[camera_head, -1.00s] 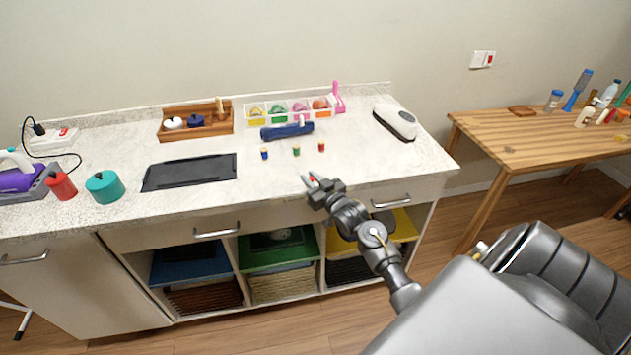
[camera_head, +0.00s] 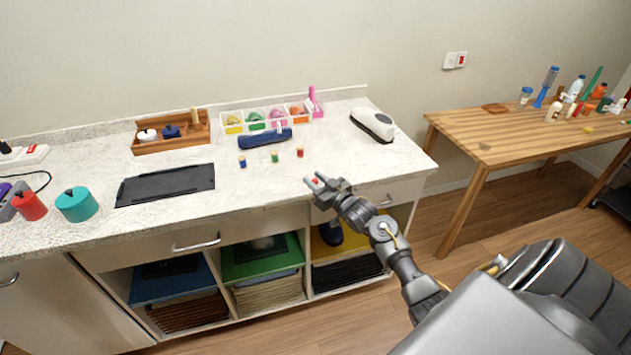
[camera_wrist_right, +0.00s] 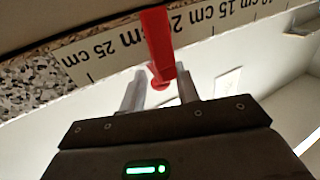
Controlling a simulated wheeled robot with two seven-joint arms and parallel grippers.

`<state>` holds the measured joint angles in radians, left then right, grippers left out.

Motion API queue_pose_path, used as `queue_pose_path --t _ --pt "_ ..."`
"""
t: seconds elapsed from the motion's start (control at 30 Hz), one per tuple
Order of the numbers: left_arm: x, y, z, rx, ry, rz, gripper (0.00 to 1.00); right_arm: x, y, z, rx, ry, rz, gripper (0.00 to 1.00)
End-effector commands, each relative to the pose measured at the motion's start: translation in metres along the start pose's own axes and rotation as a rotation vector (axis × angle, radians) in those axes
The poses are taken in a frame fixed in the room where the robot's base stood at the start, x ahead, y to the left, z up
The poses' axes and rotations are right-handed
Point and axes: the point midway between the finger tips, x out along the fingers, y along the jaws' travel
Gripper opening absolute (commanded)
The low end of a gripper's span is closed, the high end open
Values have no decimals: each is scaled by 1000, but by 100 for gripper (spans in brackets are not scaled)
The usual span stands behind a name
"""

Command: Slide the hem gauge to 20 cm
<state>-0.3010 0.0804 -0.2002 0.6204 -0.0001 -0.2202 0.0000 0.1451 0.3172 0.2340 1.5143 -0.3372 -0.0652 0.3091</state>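The hem gauge scale (camera_wrist_right: 125,42) is a pale strip with black centimetre marks, seen upside down in the right wrist view. Its 25 cm label is left of the red slider (camera_wrist_right: 158,40), and the 20 and 15 cm labels are to the right. The slider stands between the 25 and 20 labels, partly beside the 20. My right gripper (camera_wrist_right: 160,88) has its fingers apart, one on each side of the slider's lower end, with a small gap visible. In the head view, my right gripper (camera_head: 313,181) is at the counter's front edge. My left gripper is out of view.
The counter (camera_head: 240,190) holds a dark mat (camera_head: 165,185), a teal pot (camera_head: 76,204), small coloured spools, a blue roll (camera_head: 265,139) and a white device (camera_head: 372,125). Open shelves with towels lie below. A wooden table (camera_head: 500,140) stands to the right.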

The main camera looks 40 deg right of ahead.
Motion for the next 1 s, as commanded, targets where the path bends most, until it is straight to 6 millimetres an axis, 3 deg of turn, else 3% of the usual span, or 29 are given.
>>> queue_pose_path --t 0.37,0.47,0.8,1.0 --pt "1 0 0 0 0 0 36 -4 0 1 0 0 0 37" --pt "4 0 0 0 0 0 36 -16 0 2 -1 0 0 37" --pt "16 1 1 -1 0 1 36 -82 0 3 -3 -1 -1 37" --pt "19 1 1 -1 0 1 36 -104 0 1 -2 0 -1 37"
